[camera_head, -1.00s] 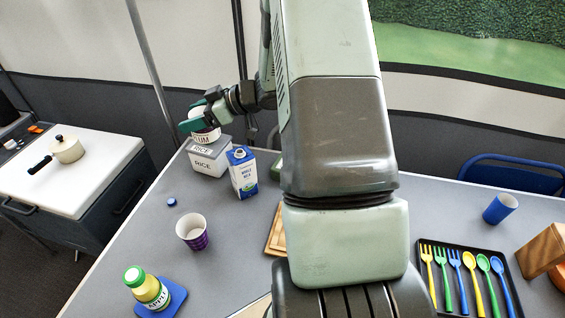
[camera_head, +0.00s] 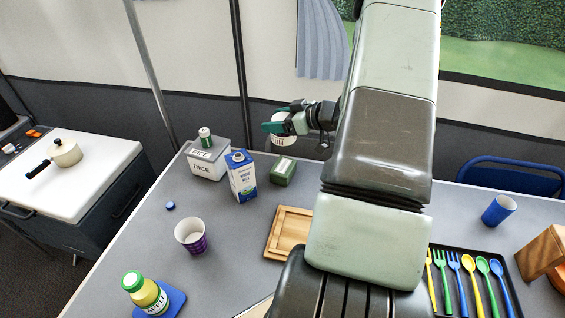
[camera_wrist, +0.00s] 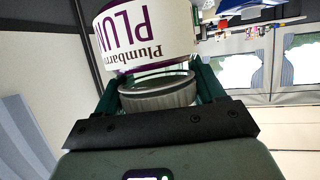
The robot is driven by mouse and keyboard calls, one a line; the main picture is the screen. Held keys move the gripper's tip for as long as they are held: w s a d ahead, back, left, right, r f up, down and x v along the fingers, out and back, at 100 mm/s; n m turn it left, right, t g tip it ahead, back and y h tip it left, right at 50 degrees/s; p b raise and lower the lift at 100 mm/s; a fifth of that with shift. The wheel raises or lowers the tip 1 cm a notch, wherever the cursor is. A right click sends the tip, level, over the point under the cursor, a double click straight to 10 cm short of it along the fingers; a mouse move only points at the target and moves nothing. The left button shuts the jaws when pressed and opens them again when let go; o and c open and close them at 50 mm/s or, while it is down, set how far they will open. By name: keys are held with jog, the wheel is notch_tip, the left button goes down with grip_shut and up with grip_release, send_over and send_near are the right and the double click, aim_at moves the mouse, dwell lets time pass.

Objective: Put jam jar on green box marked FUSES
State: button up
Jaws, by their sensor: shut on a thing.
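My gripper (camera_head: 276,126) is shut on the jam jar (camera_head: 283,144), a jar with a white label. In the wrist view the jar (camera_wrist: 150,38) shows purple "PLUM" lettering and a grey ribbed lid between the fingers. The jar is held in the air and appears just above the green box (camera_head: 283,173) in the head view. I cannot tell how high it is or whether it is directly over the box. The green box stands on the table right of the milk carton. It has a pale label, too small to read here.
The milk carton (camera_head: 241,177) stands close left of the green box. Left of that is the grey rice box (camera_head: 207,166) with a small green-and-white can (camera_head: 206,139) on top. A wooden board (camera_head: 289,233) lies in front. A purple-and-white cup (camera_head: 191,236) stands at left.

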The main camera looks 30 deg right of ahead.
notch_tip(320, 180, down, 10)
jog(key=shift+r, duration=0.1)
dwell(0.4)
jog(key=o, duration=1.3)
jog(key=shift+s+d+r, duration=0.15)
jog(key=shift+s, duration=0.1)
jog(key=v, duration=1.1)
jog(key=shift+s+d, duration=0.1)
jog(key=shift+s, duration=0.15)
